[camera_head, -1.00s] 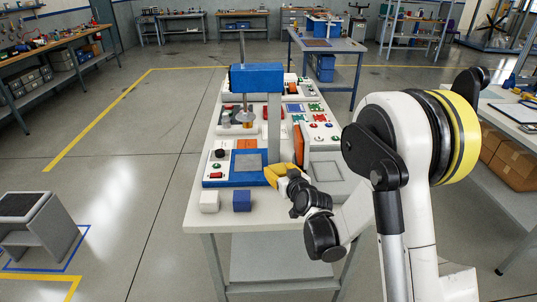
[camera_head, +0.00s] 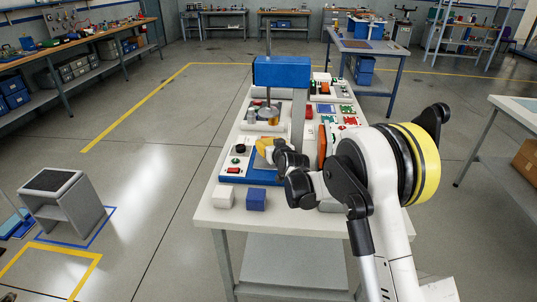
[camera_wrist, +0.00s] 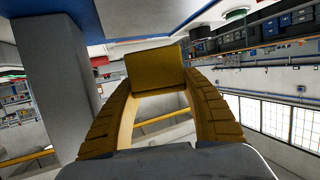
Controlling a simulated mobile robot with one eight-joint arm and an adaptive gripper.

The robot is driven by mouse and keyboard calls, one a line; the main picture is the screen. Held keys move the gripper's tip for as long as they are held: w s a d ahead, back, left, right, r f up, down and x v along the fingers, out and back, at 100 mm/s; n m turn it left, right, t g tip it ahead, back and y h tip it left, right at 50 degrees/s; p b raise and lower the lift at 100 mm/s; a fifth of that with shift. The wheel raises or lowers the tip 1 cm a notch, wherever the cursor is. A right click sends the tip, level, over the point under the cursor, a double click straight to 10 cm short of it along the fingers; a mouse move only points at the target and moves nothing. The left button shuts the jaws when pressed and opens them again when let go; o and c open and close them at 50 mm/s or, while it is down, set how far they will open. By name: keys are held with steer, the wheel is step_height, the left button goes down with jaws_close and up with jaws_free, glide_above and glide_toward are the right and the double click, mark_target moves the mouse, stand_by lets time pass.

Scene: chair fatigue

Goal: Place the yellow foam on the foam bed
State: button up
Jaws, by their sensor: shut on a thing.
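My gripper (camera_head: 264,148) hangs over the front of the white workbench. The wrist view shows its two jaws (camera_wrist: 156,85) closed on a yellow foam block (camera_wrist: 155,72), which sits at the fingertips. In the head view the foam blends with the yellow fingers and cannot be told apart. Below and left of the gripper is a blue-framed plate (camera_head: 232,173), partly hidden by my arm; it may be the foam bed. Whether the foam touches it cannot be told.
A blue press head (camera_head: 282,71) on a grey column stands behind the gripper. A white cube (camera_head: 224,196) and a blue cube (camera_head: 256,198) stand at the bench's front edge. A red button (camera_head: 233,170) lies left of the gripper. An orange block (camera_head: 322,147) stands to its right.

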steer(key=shift+w+a, duration=0.1)
steer(key=shift+w, duration=0.2)
step_height(320, 180, down, 4)
steer(key=shift+r+b, duration=0.1)
steer(key=shift+b, duration=1)
steer(key=shift+r, duration=0.2)
steer(key=shift+f, duration=0.1)
steer(key=o, duration=0.7)
steer(key=shift+f, duration=0.15)
steer(key=o, duration=0.4)
steer(key=shift+c, duration=0.2)
